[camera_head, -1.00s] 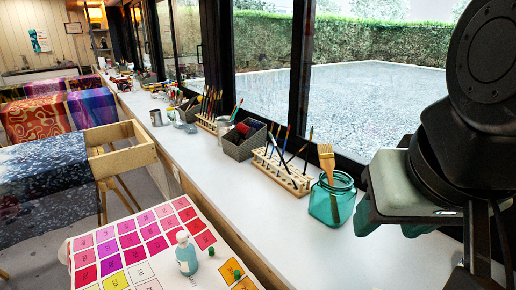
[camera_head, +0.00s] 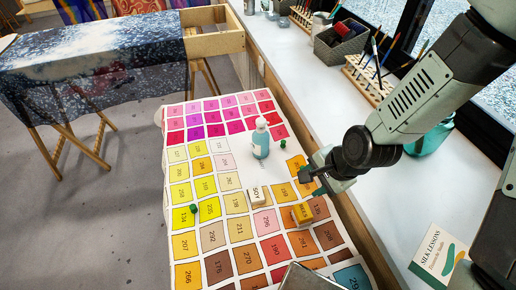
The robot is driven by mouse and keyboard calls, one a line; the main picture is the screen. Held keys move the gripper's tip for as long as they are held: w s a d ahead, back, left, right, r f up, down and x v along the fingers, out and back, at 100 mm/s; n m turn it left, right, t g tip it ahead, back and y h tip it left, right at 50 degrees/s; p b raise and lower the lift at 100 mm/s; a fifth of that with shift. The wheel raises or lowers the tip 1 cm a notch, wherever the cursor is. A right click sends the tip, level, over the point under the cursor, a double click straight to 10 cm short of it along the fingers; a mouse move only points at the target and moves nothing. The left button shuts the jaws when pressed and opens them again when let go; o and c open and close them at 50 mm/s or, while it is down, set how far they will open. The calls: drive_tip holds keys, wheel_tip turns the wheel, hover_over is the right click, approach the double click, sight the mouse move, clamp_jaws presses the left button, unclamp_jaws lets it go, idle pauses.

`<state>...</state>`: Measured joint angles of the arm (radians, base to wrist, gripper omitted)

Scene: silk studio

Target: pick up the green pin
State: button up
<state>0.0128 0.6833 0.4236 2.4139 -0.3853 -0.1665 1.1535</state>
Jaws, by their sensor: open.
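A small green pin (camera_head: 283,144) stands on the colour chart (camera_head: 232,178), just right of a pale blue bottle with a white top (camera_head: 261,142). Another green pin (camera_head: 193,209) is on a yellow square at the chart's left side. My gripper (camera_head: 309,181) is low over the chart's right edge, beside an orange-yellow square, with its jaws open. Dark green shows at the fingertips; I cannot tell whether it is a finger or a further pin. The gripper hides part of the chart there.
A small pale block marked SOY (camera_head: 257,197) and a yellow block (camera_head: 302,214) lie on the chart near my gripper. A white counter (camera_head: 320,100) runs along the right, with a brush rack (camera_head: 368,82), basket (camera_head: 341,40) and teal jar (camera_head: 430,138). A booklet (camera_head: 437,252) is at lower right.

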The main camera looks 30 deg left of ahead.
sight(195, 208)
drive_tip(key=s+a+f+m+y, duration=0.1)
drive_tip(key=s+a+f, duration=0.1)
drive_tip(key=s+a, duration=0.1)
drive_tip(key=s+a+f+m+g+y, duration=0.1)
drive_tip(key=s+a+f+m+y, duration=0.1)
drive_tip(key=s+a+f, duration=0.1)
drive_tip(key=s+a+f+m+g+y, duration=0.1)
drive_tip(key=s+a+f+m, duration=0.1)
drive_tip(key=s+a, duration=0.1)
drive_tip(key=shift+s+a+f+y, duration=0.1)
drive_tip(key=shift+a+f+y, duration=0.25)
drive_tip(key=shift+a, duration=0.45)
drive_tip(key=s+a+m+y, duration=0.2)
drive_tip(key=s+a+m, duration=0.1)
drive_tip(key=s+a+m+y, duration=0.2)
drive_tip(key=s+a+m, duration=0.2)
drive_tip(key=shift+a, duration=0.3)
drive_tip(key=shift+s+a+m+t, duration=0.15)
drive_tip(key=shift+a+m+t, duration=0.1)
drive_tip(key=shift+m+t, duration=0.05)
drive_tip(key=x, duration=1)
drive_tip(key=shift+a, duration=0.3)
clamp_jaws()
